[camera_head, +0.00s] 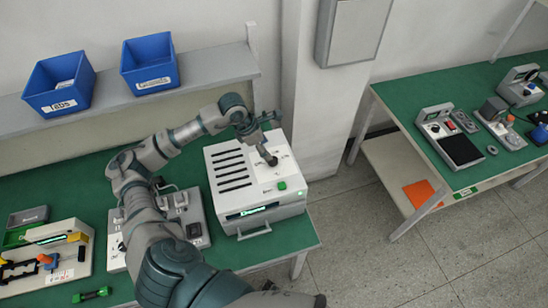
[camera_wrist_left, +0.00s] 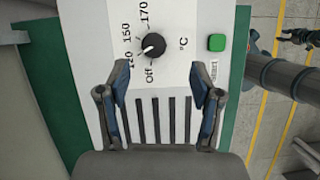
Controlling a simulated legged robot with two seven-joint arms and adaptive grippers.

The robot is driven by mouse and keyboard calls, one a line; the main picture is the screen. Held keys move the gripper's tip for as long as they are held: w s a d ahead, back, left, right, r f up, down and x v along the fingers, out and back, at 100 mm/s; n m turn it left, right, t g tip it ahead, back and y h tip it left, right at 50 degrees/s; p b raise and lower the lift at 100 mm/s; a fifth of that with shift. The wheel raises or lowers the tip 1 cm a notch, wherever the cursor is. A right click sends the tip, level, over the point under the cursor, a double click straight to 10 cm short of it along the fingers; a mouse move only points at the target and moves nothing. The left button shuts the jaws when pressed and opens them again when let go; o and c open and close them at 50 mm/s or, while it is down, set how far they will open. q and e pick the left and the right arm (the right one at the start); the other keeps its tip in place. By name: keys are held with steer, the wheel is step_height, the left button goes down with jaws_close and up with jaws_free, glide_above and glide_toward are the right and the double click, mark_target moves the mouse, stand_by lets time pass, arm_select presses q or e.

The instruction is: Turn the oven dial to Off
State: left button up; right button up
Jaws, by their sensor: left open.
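The white oven (camera_head: 232,210) stands on the green bench, with slots and a black dial (camera_head: 271,161) on its top. In the left wrist view the round dial (camera_wrist_left: 153,46) has a white mark toward its lower left, seemingly near 120 rather than Off. Printed marks Off, 120, 150 and 170 surround its left side. My left gripper (camera_head: 256,126) is above the oven top. In its wrist view the gripper (camera_wrist_left: 158,84) is open and empty, fingers apart over the slots, with the dial beyond the fingertips and not touched.
A green button (camera_wrist_left: 217,42) sits beside the dial, also on the oven's front corner (camera_head: 281,185). Two blue bins (camera_head: 60,84) (camera_head: 150,64) stand on the shelf. Other devices fill the bench to the left. A second green table (camera_head: 405,95) stands at right across open floor.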

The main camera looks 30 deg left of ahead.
mark_target(274, 161)
arm_select(q)
steer(key=f, duration=0.2)
steer(key=w+f, duration=0.1)
steer(key=f, duration=0.2)
steer(key=w+f+p, duration=0.1)
steer(key=f, duration=0.2)
steer(key=shift+a, duration=0.35)
steer(key=shift+w+d+f, duration=0.1)
steer(key=shift+f, duration=0.05)
steer(key=shift+d, duration=1.1)
steer(key=shift+c, duration=0.6)
steer(key=c, duration=0.8)
steer(key=shift+a, duration=0.25)
steer(key=shift+c, duration=1.1)
steer(key=shift+a, duration=0.2)
steer(key=shift+f, duration=0.1)
arm_select(e)
steer(key=shift+a+r, duration=0.45)
steer(key=shift+r, duration=0.2)
